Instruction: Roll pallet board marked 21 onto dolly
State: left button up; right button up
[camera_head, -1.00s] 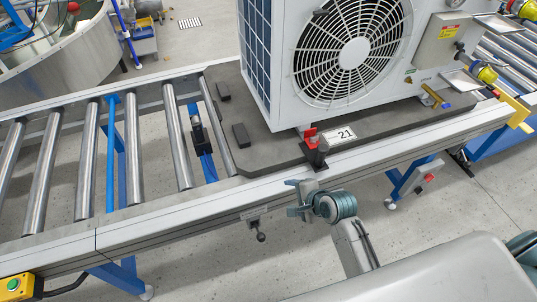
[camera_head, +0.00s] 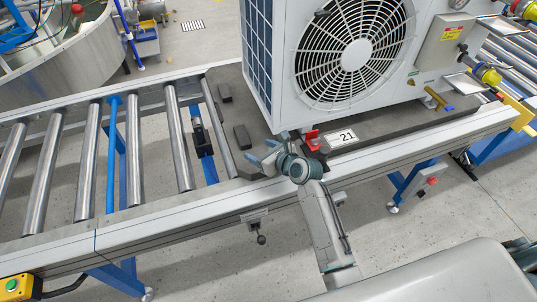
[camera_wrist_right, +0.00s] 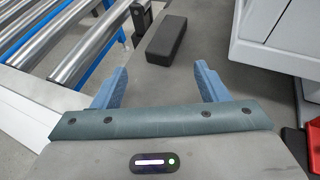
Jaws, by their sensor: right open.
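The grey pallet board (camera_head: 380,124) lies on the roller conveyor with a tag marked 21 (camera_head: 342,137) at its near edge. A white heat pump unit with a large fan (camera_head: 352,54) stands on the board. My right gripper (camera_head: 272,152) is open above the board's near left corner, left of a red clip (camera_head: 312,138). In the right wrist view its two blue fingers (camera_wrist_right: 157,88) are apart with nothing between them, over the grey board (camera_wrist_right: 180,82). Beyond them a dark block (camera_wrist_right: 166,42) lies on the board. My left gripper is not in view.
A pale side rail (camera_head: 180,228) runs along the near side. More rollers (camera_head: 505,72) continue at right.

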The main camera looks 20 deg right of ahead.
aim_at(248, 144)
jog(key=x, duration=0.6)
jog(key=shift+w+a+f+b, duration=0.1)
jog(key=shift+f+b, duration=0.05)
jog(key=shift+b, duration=0.2)
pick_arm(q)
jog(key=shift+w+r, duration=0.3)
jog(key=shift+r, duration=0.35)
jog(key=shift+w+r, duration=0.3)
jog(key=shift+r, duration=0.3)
